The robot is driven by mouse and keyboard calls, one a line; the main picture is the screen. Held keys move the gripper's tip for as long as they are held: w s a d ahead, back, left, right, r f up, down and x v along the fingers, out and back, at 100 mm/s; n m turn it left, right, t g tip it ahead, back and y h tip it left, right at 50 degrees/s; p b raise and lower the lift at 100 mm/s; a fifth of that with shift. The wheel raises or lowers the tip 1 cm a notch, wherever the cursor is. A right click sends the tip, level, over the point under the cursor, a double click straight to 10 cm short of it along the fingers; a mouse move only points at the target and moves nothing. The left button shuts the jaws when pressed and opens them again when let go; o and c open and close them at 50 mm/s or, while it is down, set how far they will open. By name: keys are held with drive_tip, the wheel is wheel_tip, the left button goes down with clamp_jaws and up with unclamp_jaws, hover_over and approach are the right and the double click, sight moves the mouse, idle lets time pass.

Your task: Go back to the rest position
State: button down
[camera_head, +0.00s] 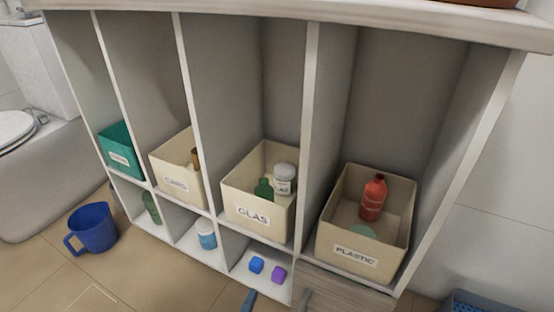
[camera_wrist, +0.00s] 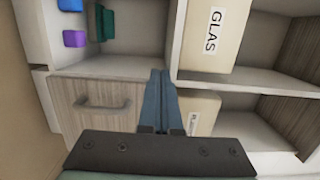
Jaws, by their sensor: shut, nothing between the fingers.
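My gripper (camera_wrist: 158,100) shows in the wrist view with its two blue-grey fingers together and nothing between them. The fingers point at the cart, beside the drawer front (camera_wrist: 85,120) with its grey handle (camera_wrist: 102,106). They overlap the view of the shelf edge and a cream bin (camera_wrist: 205,108); I cannot tell whether they touch anything. In the head view a short blue-grey piece (camera_head: 249,299) shows at the bottom edge, in front of the lower shelf; it looks like my fingertips. The rest of my arm is out of that view.
Upper bays hold a teal bin (camera_head: 121,157), a cream bin (camera_head: 170,184), the GLAS bin (camera_head: 246,216) and the PLASTIC bin (camera_head: 340,248) with a red bottle (camera_head: 373,198). Blue (camera_head: 257,265) and purple (camera_head: 279,274) blocks lie below. A blue jug (camera_head: 92,228) stands left on open floor.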

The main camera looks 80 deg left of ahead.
drive_tip(key=w+d+r+n+h+p, duration=0.2)
drive_tip(key=w+d+r+n+p, duration=0.3)
drive_tip(key=w, duration=0.6)
drive_tip(key=w+d+r+n+h+p, duration=0.2)
drive_tip(key=w+d+r+n+p, duration=0.1)
drive_tip(key=w+d+r, duration=0.65)
drive_tip(key=w+d+r+n+t+h+p, duration=0.1)
drive_tip(key=w+d+r+t+h+p, duration=0.2)
drive_tip(key=w+r, duration=0.7)
drive_tip(key=w+d+r+n+t+p, duration=0.1)
drive_tip(key=w+d+r+t, duration=0.4)
drive_tip(key=r, duration=0.9)
drive_tip(key=w+d+r+m+t+h+p, duration=0.15)
drive_tip(key=d+r, duration=0.25)
drive_tip(key=r, duration=0.8)
drive_tip(key=d+r+n+t+h+p, duration=0.1)
drive_tip(key=d+r+t+h+p, duration=0.15)
drive_tip(key=r, duration=0.95)
drive_tip(key=s+d+r+m+t+h+p, duration=0.2)
drive_tip(key=s+d+r+t+h, duration=0.3)
drive_tip(key=r, duration=0.6)
drive_tip(key=s+d+r+m+t+p, duration=0.2)
drive_tip(key=s+r, duration=0.4)
drive_tip(key=r, duration=0.4)
wheel_tip(320, 180, up, 36)
drive_tip(key=p, duration=3.6)
drive_tip(key=shift+w+a, duration=0.25)
drive_tip(key=shift+w, duration=0.2)
drive_tip(key=shift+r, duration=0.1)
